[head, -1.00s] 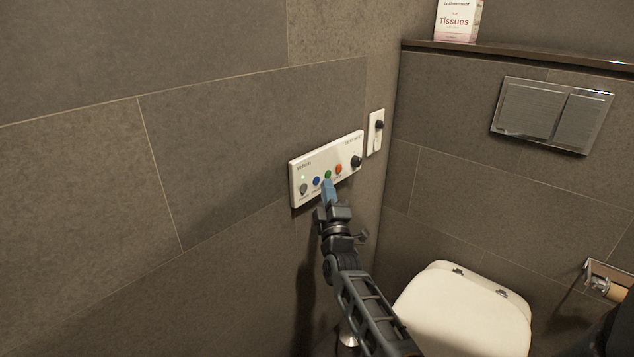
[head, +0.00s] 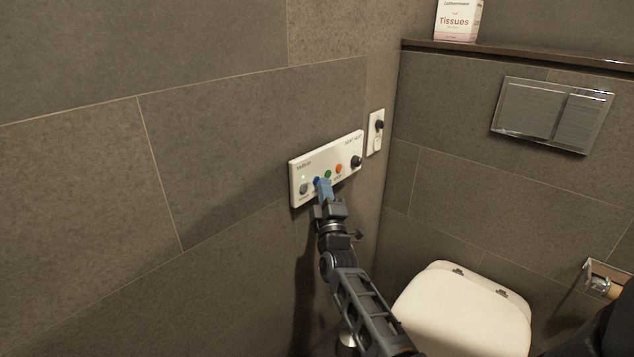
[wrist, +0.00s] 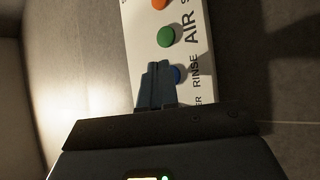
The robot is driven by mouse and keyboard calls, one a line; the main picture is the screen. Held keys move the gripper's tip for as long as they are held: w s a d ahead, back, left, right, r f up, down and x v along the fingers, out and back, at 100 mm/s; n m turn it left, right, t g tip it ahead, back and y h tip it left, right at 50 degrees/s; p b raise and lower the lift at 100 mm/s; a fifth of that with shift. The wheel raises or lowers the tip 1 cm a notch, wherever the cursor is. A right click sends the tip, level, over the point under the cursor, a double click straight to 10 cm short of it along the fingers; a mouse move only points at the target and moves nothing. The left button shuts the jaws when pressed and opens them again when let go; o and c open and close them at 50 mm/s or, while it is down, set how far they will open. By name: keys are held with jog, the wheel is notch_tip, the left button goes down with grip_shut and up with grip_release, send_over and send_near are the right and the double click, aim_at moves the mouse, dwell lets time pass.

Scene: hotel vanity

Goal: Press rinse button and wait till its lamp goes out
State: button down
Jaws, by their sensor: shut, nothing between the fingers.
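The white control panel (head: 298,187) is mounted on the left wall with a row of coloured buttons. The blue rinse button (head: 317,181) shows just left of my fingertips in the head view. In the wrist view the blue button (wrist: 176,74) sits beside the printed word RINSE, partly hidden by my fingers. My gripper (head: 324,184) is shut and empty, its tips right at the blue button; I cannot tell whether they touch it. The shut fingertips also show in the wrist view (wrist: 157,70). A small pale light shows above the grey button; no lit lamp is distinguishable at the blue one.
The green button (wrist: 166,37) and orange button (wrist: 160,3) are close beside my fingers. A black knob (head: 356,161) is at the panel's right end. A white wall plate (head: 376,142) hangs further right. The toilet lid (head: 460,318) is below right.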

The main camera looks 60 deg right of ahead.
jog(key=shift+w, duration=0.2)
dwell(0.3)
jog(key=shift+s, duration=0.1)
jog(key=shift+s+a+p, duration=0.15)
jog(key=shift+s+p, duration=0.2)
jog(key=shift+s, duration=0.35)
jog(key=shift+s, duration=0.1)
jog(key=shift+s+a+p, duration=0.2)
jog(key=shift+s+p, duration=0.15)
jog(key=shift+s, duration=0.45)
jog(key=shift+s+a+p, duration=0.2)
jog(key=shift+s+p, duration=0.1)
jog(key=shift+s, duration=0.45)
jog(key=shift+s+a+p, duration=0.2)
jog(key=shift+s+p, duration=0.15)
jog(key=shift+s, duration=0.45)
